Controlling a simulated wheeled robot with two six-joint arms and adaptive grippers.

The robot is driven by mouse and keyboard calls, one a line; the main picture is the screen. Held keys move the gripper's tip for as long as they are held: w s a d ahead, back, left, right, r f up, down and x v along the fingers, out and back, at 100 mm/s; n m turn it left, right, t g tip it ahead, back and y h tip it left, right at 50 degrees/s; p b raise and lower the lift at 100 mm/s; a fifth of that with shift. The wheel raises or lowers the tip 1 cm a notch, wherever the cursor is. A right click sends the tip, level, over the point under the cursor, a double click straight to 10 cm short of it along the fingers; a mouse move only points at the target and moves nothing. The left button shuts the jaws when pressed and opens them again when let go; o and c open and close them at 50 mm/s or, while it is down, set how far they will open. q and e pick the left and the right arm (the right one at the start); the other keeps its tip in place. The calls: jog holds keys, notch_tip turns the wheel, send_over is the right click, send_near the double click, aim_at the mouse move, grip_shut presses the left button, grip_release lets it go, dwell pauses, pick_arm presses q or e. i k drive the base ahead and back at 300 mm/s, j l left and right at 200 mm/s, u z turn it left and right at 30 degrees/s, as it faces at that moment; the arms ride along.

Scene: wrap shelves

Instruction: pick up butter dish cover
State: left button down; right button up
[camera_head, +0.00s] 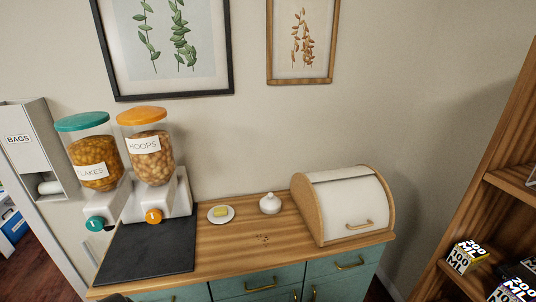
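The butter dish cover (270,205) is a small white dome with a knob on top. It stands upright on the wooden counter top, right of the butter dish and apart from it. The butter dish (230,217) is a round white plate with a yellow piece of butter (221,212) lying uncovered on it. No gripper shows clearly in the head view. A small dark shape at the bottom edge, left of the middle, is too cut off to identify.
A white bread box (341,194) with wooden sides stands right of the cover. Two cereal dispensers (91,170) (150,165) stand left, behind a dark mat (147,252). The wooden counter (222,246) is mostly clear in front, with crumbs. A wooden shelf (489,200) stands far right.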

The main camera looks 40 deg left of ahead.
aim_at(269, 203)
jog(key=u, duration=1.7)
